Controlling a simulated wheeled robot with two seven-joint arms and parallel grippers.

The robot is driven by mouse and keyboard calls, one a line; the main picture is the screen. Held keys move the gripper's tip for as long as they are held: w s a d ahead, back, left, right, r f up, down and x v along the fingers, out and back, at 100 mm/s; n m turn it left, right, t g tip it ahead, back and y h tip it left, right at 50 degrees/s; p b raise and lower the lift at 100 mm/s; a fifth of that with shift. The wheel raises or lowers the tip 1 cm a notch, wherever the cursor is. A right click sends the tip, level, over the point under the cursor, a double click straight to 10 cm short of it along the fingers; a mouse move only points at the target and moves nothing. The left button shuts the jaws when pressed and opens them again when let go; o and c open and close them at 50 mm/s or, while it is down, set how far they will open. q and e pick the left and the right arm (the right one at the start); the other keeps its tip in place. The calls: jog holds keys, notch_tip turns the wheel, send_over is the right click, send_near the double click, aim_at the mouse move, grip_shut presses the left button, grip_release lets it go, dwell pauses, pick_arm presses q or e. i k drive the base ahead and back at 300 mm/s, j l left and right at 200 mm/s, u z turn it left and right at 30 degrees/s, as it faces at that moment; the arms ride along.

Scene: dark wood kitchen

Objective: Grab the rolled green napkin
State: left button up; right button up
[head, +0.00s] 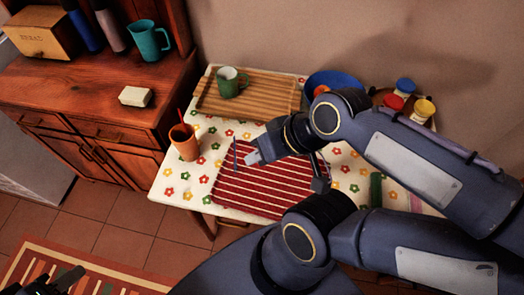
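The rolled green napkin (376,190) is a short dark green roll. It lies on the flowered tablecloth, right of the red striped placemat (262,186), close to my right arm's links. My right gripper (283,172) is over the placemat, left of the napkin and apart from it. Its fingers are spread wide with nothing visible between them. My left gripper (58,281) shows only partly at the bottom left corner, over the rug and far from the table. Its finger opening is not clear.
An orange cup (184,142) stands at the table's left edge. A wooden tray (270,95) with a green mug (228,82), a blue bowl (325,80) and several jars (424,109) are at the back. A cabinet (110,105) stands left. My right arm covers much of the table's right side.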

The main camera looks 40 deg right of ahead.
aim_at(376, 181)
jog(key=k, duration=0.5)
jog(key=k+l+z, duration=0.1)
jog(key=z, duration=2.05)
jog(key=i+u, duration=0.4)
jog(key=k+j, duration=0.05)
jog(key=k, duration=0.05)
